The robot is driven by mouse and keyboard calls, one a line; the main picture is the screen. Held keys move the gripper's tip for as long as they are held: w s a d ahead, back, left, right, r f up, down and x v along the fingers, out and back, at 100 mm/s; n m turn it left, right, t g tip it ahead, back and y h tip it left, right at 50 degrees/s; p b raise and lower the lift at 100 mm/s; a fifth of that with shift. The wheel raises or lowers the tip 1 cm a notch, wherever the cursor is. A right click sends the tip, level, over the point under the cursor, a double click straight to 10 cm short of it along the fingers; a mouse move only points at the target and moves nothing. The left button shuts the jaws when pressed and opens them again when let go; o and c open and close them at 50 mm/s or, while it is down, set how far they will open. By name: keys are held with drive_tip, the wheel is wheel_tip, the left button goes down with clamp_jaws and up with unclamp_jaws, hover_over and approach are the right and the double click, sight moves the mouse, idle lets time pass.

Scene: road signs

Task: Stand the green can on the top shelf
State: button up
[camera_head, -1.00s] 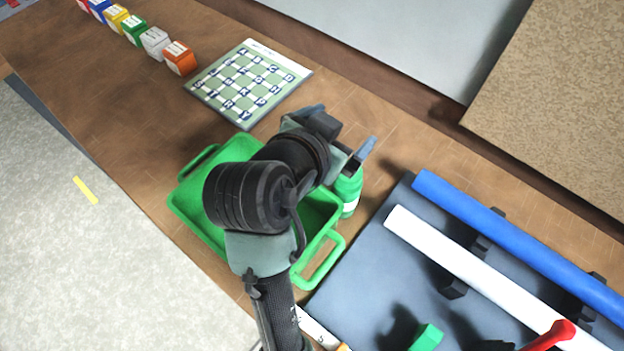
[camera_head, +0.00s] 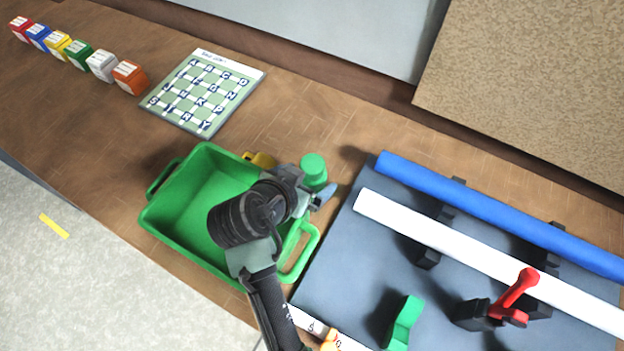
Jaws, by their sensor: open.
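A green can (camera_head: 313,168) stands on the wooden surface, just right of a green tray (camera_head: 167,222). Its top shows; my gripper hides its lower part. My gripper (camera_head: 314,187) is open and close beside the can, at its near side. A bluish finger shows at the can's lower right, and the other finger is hard to make out. I cannot tell whether the fingers touch the can. No top shelf can be made out in this view.
A dark board (camera_head: 335,270) with a blue tube (camera_head: 500,215), a white tube (camera_head: 480,255), a red lever (camera_head: 520,290) and a green block (camera_head: 402,325) lies at right. A lettered board (camera_head: 205,92) and several coloured cubes (camera_head: 80,54) are at upper left. A small yellow thing (camera_head: 259,160) lies by the tray.

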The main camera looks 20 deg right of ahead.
drive_tip(key=x, duration=0.1)
drive_tip(key=p+x, duration=0.1)
drive_tip(key=x, duration=0.2)
drive_tip(key=shift+w+d+r+p, duration=0.15)
drive_tip(key=shift+d+r+p, duration=0.15)
drive_tip(key=shift+r+p, duration=0.05)
drive_tip(key=shift+w+d+f, duration=0.2)
drive_tip(key=shift+w+f, duration=0.05)
drive_tip(key=shift+f, duration=0.1)
drive_tip(key=shift+r, duration=0.1)
clamp_jaws()
